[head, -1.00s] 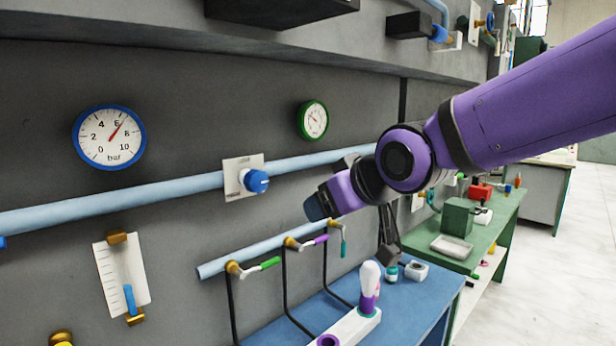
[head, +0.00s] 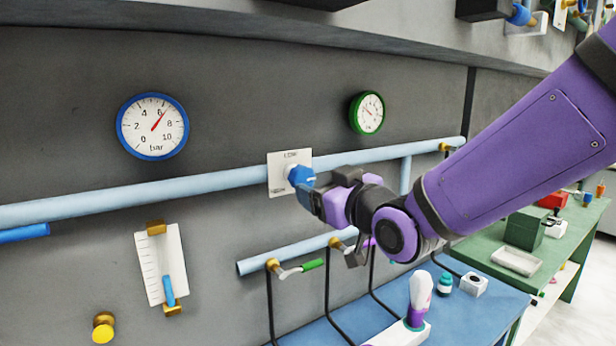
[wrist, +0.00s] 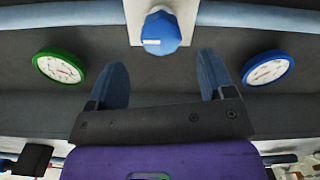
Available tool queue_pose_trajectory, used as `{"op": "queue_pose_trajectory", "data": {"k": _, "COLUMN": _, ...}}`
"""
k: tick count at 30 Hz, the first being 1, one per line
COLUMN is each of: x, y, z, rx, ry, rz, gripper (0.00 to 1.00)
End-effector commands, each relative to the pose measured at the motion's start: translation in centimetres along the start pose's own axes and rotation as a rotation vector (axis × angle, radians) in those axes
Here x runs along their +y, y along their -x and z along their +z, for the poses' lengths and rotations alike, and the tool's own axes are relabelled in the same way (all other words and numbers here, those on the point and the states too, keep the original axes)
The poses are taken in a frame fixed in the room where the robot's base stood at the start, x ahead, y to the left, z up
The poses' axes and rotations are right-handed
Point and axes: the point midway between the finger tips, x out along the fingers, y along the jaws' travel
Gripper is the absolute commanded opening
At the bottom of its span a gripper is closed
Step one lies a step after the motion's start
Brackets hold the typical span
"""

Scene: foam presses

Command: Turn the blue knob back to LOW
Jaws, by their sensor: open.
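The blue knob (head: 301,176) sits on a white plate (head: 283,187) on the wall pipe; "LOW" is readable at the plate's top. In the wrist view the knob (wrist: 160,33) shows a white pointer mark, beyond the fingertips and roughly centred between them. My gripper (head: 310,196) is just in front of the knob, partly covering its lower right side in the head view. In the wrist view my gripper (wrist: 168,75) has its two blue fingers spread with nothing between them. I cannot tell whether a finger touches the knob.
The blue-rimmed gauge (head: 152,126) reads about 6 bar. A smaller green-rimmed gauge (head: 367,113) hangs to the right. A light blue pipe (head: 150,193) runs along the wall. Below are valve levers (head: 300,269) and a blue bench (head: 480,318) with bottles.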

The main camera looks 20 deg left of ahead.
Motion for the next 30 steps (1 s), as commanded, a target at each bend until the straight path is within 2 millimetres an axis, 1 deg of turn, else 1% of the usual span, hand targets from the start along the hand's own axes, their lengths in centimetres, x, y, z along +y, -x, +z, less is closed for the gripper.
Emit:
{"op": "queue_pose_trajectory", "data": {"k": 1, "x": -0.1, "y": -1.0, "z": 0.1, "rx": 0.0, "ry": 0.0, "rz": -0.001, "gripper": 0.76}}
{"op": "queue_pose_trajectory", "data": {"k": 6, "x": -0.1, "y": -4.0, "z": 0.1, "rx": -0.002, "ry": -0.001, "rz": -0.001, "gripper": 0.76}}
{"op": "queue_pose_trajectory", "data": {"k": 12, "x": 0.0, "y": -6.4, "z": 0.0, "rx": -0.001, "ry": 0.0, "rz": 0.0, "gripper": 0.76}}
{"op": "queue_pose_trajectory", "data": {"k": 18, "x": 0.0, "y": -7.4, "z": 0.1, "rx": -0.002, "ry": 0.0, "rz": 0.0, "gripper": 0.76}}
{"op": "queue_pose_trajectory", "data": {"k": 25, "x": 0.0, "y": -7.4, "z": 0.0, "rx": -0.002, "ry": 0.0, "rz": 0.0, "gripper": 0.76}}
{"op": "queue_pose_trajectory", "data": {"k": 26, "x": 0.0, "y": -7.4, "z": 0.0, "rx": -0.002, "ry": 0.0, "rz": 0.0, "gripper": 0.73}}
{"op": "queue_pose_trajectory", "data": {"k": 27, "x": 0.0, "y": -7.4, "z": 0.0, "rx": -0.002, "ry": 0.0, "rz": 0.0, "gripper": 0.64}}
{"op": "queue_pose_trajectory", "data": {"k": 29, "x": 0.0, "y": -7.4, "z": 0.0, "rx": -0.002, "ry": 0.0, "rz": 0.0, "gripper": 0.5}}
{"op": "queue_pose_trajectory", "data": {"k": 30, "x": 0.0, "y": -7.4, "z": 0.0, "rx": -0.002, "ry": 0.0, "rz": 0.0, "gripper": 0.41}}
